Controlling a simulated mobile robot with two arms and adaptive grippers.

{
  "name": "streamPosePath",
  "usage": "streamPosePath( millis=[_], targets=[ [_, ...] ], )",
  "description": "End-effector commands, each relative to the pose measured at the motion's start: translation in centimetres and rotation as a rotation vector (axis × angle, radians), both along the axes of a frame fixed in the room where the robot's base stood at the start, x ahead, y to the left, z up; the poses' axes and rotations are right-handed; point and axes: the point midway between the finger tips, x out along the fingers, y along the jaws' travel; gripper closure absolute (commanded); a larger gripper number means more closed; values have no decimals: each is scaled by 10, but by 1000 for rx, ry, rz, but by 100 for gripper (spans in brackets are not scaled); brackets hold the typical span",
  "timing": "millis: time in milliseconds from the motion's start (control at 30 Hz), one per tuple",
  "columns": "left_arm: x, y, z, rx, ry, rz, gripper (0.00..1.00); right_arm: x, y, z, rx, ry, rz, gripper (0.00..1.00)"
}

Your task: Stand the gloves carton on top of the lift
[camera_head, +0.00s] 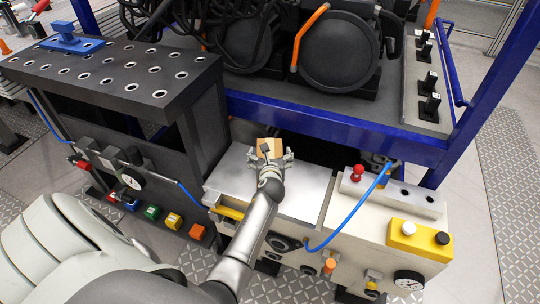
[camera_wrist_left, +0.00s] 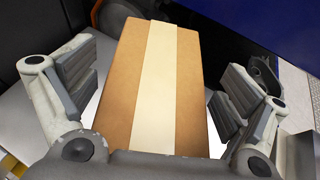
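The brown carton (camera_head: 268,147) with a pale tape strip stands on the silver metal top (camera_head: 310,180) of a cream unit below the blue frame. It also fills the middle of the left wrist view (camera_wrist_left: 160,80). No print on it is readable. My left gripper (camera_head: 272,161) is at the carton, partly hiding it in the head view. In the left wrist view its fingers (camera_wrist_left: 160,92) are open on either side of the carton, with gaps showing at both sides. I cannot tell from labels which part is the lift. My right gripper is not in view.
A dark perforated bench (camera_head: 120,72) stands at the left. The blue frame (camera_head: 330,125) carrying dark round machinery rises behind the carton. A blue hose (camera_head: 345,222), a red knob (camera_head: 357,172) and a yellow button box (camera_head: 420,238) are at the right. The silver top is bare around the carton.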

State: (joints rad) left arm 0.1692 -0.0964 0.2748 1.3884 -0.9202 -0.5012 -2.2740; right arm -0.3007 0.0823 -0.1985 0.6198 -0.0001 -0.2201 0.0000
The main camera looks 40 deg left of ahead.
Motion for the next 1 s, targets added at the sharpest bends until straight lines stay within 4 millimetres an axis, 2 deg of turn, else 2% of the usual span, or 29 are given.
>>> streamPosePath(
  millis=[467, 1000],
  targets=[
    [-5, -4, 5, 0, 0, 0, 0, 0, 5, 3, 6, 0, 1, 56],
    [-74, -53, 39, 0, 2, 1, 0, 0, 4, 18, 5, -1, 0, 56]
  ],
)
